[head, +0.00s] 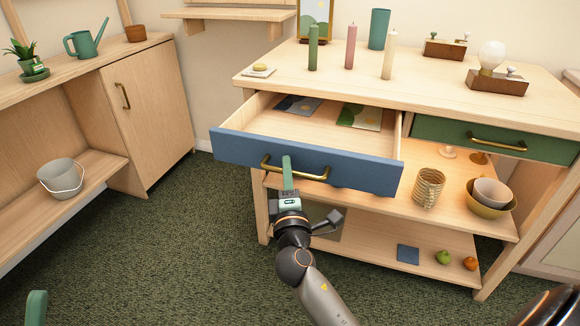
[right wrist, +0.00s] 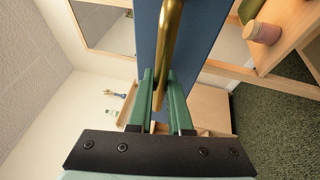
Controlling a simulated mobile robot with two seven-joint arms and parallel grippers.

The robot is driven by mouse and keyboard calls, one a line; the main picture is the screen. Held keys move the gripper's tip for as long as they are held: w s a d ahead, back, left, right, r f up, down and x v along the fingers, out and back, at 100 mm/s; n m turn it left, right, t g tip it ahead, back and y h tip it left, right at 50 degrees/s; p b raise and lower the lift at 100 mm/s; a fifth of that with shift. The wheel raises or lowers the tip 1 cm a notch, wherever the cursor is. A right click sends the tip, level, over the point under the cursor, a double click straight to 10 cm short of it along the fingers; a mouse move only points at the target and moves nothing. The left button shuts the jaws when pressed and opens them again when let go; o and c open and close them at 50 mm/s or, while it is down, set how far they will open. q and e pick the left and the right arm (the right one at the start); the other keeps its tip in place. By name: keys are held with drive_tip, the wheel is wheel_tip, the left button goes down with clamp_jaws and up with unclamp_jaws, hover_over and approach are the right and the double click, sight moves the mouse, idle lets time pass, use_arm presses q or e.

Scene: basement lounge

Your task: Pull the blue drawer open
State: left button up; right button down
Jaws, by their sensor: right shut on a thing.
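The blue drawer (head: 330,168) stands pulled out from the wooden table, its inside showing. Its brass handle (head: 294,171) runs along the middle of the blue front. My right gripper (head: 288,172) is shut on this handle. In the right wrist view its green fingers (right wrist: 162,88) lie on either side of the brass bar (right wrist: 166,45), in front of the blue panel (right wrist: 202,25). Two flat picture cards lie inside the drawer. Only a green fingertip of my left gripper (head: 36,308) shows at the lower left, so its opening is hidden.
A green drawer (head: 450,137) beside it is closed. The tabletop (head: 420,88) holds candles, a teal cup and a bulb lamp. The shelves below hold a woven cup (head: 428,188), bowls (head: 490,195) and fruit. A cabinet (head: 140,110) stands left; carpet (head: 170,240) between is clear.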

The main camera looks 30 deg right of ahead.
drive_tip(key=shift+s+a, duration=0.3)
drive_tip(key=shift+a, duration=0.05)
drive_tip(key=c, duration=0.8)
unclamp_jaws()
drive_tip(key=shift+c, duration=0.2)
use_arm(q)
drive_tip(key=shift+s, duration=0.1)
